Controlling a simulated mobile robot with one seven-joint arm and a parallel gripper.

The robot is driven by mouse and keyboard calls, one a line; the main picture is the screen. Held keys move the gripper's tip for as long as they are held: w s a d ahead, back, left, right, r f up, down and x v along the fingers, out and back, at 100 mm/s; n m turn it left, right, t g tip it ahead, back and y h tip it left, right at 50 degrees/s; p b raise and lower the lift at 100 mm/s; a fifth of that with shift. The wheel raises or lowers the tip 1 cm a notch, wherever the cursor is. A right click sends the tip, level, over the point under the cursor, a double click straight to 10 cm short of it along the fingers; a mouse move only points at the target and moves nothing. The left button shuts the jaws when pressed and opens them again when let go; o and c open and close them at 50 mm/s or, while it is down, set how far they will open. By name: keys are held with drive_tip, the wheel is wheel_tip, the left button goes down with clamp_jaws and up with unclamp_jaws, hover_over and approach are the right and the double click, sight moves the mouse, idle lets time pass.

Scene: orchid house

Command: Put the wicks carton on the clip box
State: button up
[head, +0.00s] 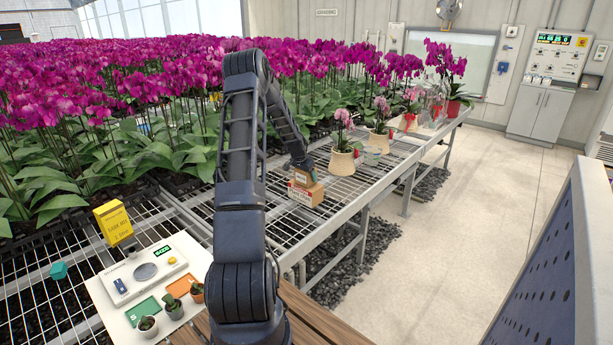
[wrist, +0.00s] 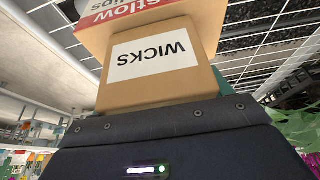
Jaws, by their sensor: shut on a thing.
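The wicks carton (wrist: 155,62) is a small brown box with a white WICKS label, which appears upside down in the wrist view. My gripper (head: 302,167) is shut on it from above. In the head view the carton (head: 304,177) is directly over the clip box (head: 305,194), a brown box with a red and white label on the wire bench. In the wrist view the clip box (wrist: 130,15) shows just beyond the carton's far end. The two look touching or almost so; I cannot tell which. The fingertips are mostly hidden.
The wire bench (head: 395,158) carries potted orchids (head: 343,160) to the right of the boxes. Dense purple orchids stand behind. A white board (head: 140,310) with small pots is at the front left, with a yellow box (head: 114,222) beside it. The floor at right is clear.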

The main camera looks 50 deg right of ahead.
drive_tip(key=o, duration=1)
drive_tip(key=shift+f, duration=0.1)
drive_tip(key=v, duration=1.2)
drive_tip(key=shift+a, duration=0.15)
